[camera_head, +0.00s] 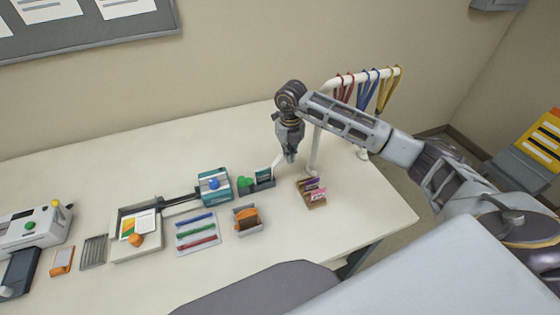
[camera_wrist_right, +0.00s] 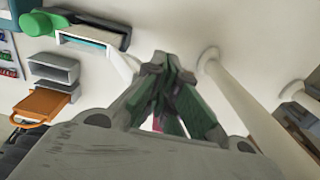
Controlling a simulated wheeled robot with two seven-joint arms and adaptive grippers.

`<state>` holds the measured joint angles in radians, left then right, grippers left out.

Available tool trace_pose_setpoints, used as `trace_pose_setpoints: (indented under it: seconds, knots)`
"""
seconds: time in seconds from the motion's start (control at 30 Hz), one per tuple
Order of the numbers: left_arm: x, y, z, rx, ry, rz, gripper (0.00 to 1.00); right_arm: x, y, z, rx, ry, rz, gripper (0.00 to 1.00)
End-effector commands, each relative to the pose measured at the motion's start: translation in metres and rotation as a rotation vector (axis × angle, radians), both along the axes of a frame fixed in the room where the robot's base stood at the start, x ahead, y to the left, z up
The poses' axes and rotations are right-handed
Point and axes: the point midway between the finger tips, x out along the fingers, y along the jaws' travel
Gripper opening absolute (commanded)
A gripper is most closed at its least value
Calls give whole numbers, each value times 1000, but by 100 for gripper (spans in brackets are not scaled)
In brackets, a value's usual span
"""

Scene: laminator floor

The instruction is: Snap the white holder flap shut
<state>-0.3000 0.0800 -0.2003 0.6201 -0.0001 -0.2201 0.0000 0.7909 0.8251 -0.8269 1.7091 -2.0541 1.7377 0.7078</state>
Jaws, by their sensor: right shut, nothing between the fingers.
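My right gripper (camera_head: 289,158) points down just right of the flap, shut and empty. In the right wrist view the shut fingertips (camera_wrist_right: 166,62) are to the right of the flap (camera_wrist_right: 121,64), with a gap between them; the holder (camera_wrist_right: 92,32) is at upper left there. My left gripper is not in view.
A white rack (camera_head: 316,145) with hanging lanyards stands close to the right of my gripper. A brown card stand (camera_head: 311,195) is in front. A teal device (camera_head: 214,187) with a blue knob and a green object (camera_head: 244,182) are to the left.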

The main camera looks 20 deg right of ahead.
Motion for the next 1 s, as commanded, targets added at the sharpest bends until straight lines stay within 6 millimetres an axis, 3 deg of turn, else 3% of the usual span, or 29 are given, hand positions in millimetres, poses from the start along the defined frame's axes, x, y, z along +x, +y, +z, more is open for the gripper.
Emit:
trace_pose_setpoints:
  seconds: [1.0]
  knots:
    - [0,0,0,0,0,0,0,2,25,0,0,-1,0,0]
